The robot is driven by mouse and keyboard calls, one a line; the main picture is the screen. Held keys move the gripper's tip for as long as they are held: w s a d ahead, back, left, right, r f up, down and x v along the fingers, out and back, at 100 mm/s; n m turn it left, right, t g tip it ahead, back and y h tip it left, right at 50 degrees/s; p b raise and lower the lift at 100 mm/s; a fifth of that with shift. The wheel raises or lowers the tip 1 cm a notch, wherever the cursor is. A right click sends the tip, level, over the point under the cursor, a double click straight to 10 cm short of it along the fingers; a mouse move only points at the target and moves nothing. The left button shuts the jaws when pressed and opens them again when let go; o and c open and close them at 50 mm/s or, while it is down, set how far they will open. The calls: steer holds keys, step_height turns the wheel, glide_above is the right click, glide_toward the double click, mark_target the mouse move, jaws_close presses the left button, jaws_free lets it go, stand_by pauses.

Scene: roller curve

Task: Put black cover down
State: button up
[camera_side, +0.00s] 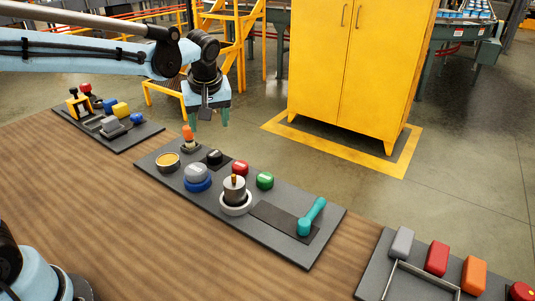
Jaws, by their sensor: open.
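A small black rounded piece (214,157) sits on the middle grey panel (190,205), between an orange-topped post and a red button. Another dark part stands within a yellow frame (78,104) on the far left panel. I cannot tell which of these is the black cover, nor whether either is raised. My gripper (210,116) points down above the far end of the middle panel. Its two teal fingers are apart with nothing visible between them. In the picture it is above the black piece and the orange-topped post (188,138).
Another panel (400,276) stands right. Bare wooden table (120,215) lies in front.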

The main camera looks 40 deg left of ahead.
steer(key=s+d+m+t+h, duration=0.1)
steer(key=s+d+m+t, duration=0.1)
steer(key=s+m, duration=0.3)
steer(key=s+d+f+m+t+h, duration=0.1)
steer(key=s+m, duration=0.4)
steer(key=s, duration=0.6)
steer(key=shift+s+d+f+m+t+h, duration=0.2)
steer(key=shift+d+m+t+h, duration=0.2)
steer(key=shift+d+t+h, duration=0.35)
